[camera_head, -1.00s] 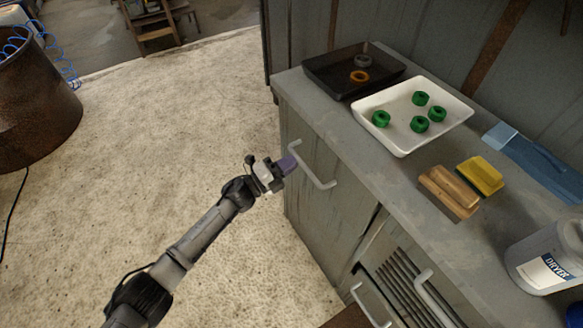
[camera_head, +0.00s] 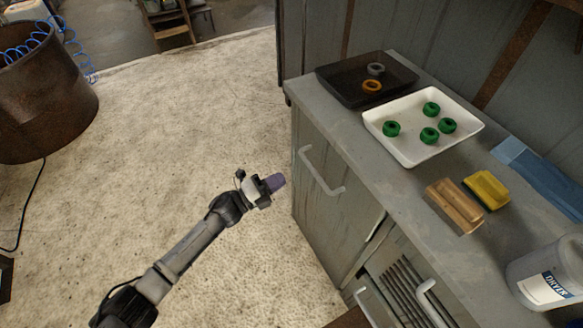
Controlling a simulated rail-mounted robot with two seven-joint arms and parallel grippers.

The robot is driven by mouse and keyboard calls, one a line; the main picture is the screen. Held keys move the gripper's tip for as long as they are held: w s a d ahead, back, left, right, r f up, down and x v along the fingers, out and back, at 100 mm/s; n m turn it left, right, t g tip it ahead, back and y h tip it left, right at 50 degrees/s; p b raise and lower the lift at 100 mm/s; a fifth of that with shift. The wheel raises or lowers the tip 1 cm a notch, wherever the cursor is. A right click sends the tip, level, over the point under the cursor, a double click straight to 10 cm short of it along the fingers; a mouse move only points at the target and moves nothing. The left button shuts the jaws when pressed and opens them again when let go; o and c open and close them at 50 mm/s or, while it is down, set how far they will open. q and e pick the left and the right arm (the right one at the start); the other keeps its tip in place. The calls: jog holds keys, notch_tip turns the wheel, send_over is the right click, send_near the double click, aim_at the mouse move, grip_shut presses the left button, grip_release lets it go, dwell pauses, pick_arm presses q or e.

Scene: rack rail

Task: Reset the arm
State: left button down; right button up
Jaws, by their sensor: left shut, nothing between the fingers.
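My left arm comes in from the lower left of the head view. My left gripper (camera_head: 274,183) is shut and empty, in free air over the pale floor. It is to the left of the grey cabinet (camera_head: 313,207) and apart from its door handle (camera_head: 322,174). My right gripper is not in view.
On the counter stand a black tray (camera_head: 335,87) with an orange and a grey ring, and a white tray (camera_head: 405,153) with several green rings.

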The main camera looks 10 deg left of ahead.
pick_arm(q)
jog(key=p+v, duration=0.1)
jog(key=v, duration=0.6)
jog(key=shift+d, duration=0.1)
